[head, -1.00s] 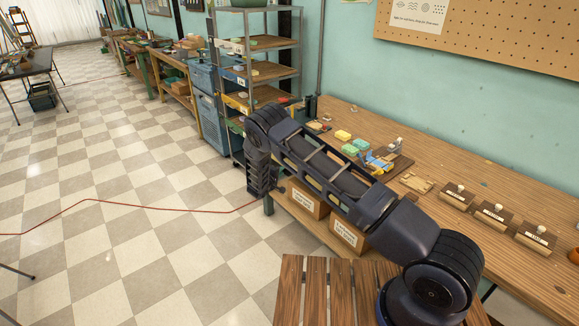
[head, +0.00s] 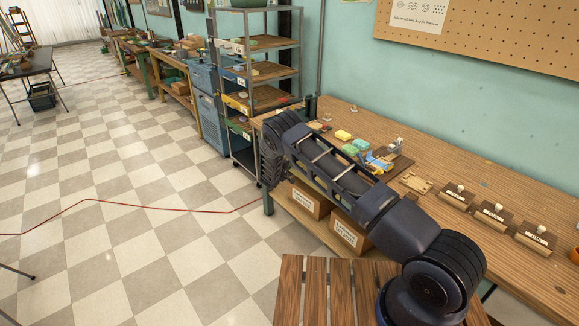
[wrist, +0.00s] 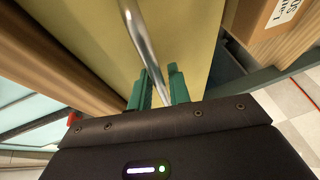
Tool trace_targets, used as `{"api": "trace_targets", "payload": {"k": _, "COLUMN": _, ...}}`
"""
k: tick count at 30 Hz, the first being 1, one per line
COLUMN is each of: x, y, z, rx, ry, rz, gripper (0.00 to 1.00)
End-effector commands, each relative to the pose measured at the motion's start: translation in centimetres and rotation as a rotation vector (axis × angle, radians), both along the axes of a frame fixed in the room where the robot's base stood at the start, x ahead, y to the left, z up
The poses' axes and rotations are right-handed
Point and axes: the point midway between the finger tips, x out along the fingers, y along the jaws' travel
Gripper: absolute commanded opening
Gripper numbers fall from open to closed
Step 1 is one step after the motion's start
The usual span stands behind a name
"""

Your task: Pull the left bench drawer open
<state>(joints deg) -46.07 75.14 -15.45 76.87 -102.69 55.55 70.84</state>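In the wrist view a silver bar handle (wrist: 139,32) stands out from a plain yellowish front panel (wrist: 190,35). It runs down to the two green fingers of my gripper (wrist: 160,87). The fingers stand a short way apart with the bar's lower end between them; whether both press on it is unclear. In the head view my arm reaches over the front of the long wooden bench (head: 470,235). My gripper, the handle and the drawer front are hidden there behind the arm.
Labelled cardboard boxes (head: 347,231) sit low under the bench. Soap blocks (head: 343,135) and stamps (head: 537,236) lie on its top. A metal shelf rack (head: 270,70) stands past its far end. A slatted wooden surface (head: 315,285) is close in front. The checkered floor at left is mostly clear.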

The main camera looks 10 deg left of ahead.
Motion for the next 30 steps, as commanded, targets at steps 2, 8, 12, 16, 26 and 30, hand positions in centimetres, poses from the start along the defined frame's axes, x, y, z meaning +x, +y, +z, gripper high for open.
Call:
{"api": "trace_targets", "payload": {"k": 2, "x": 0.0, "y": 0.0, "z": 0.0, "rx": 0.0, "ry": 0.0, "rz": 0.0, "gripper": 0.19}}
{"api": "trace_targets", "payload": {"k": 8, "x": 0.0, "y": 0.0, "z": 0.0, "rx": 0.0, "ry": 0.0, "rz": 0.0, "gripper": 0.0}}
{"api": "trace_targets", "payload": {"k": 12, "x": 0.0, "y": 0.0, "z": 0.0, "rx": 0.0, "ry": 0.0, "rz": 0.0, "gripper": 0.0}}
{"api": "trace_targets", "payload": {"k": 16, "x": -0.1, "y": 0.1, "z": 0.0, "rx": 0.0, "ry": 0.0, "rz": 0.0, "gripper": 0.0}}
{"api": "trace_targets", "payload": {"k": 26, "x": -3.0, "y": 3.1, "z": 0.0, "rx": 0.001, "ry": 0.0, "rz": 0.003, "gripper": 0.0}}
{"api": "trace_targets", "payload": {"k": 30, "x": -5.5, "y": 5.6, "z": 0.0, "rx": 0.0, "ry": 0.001, "rz": 0.003, "gripper": 0.0}}
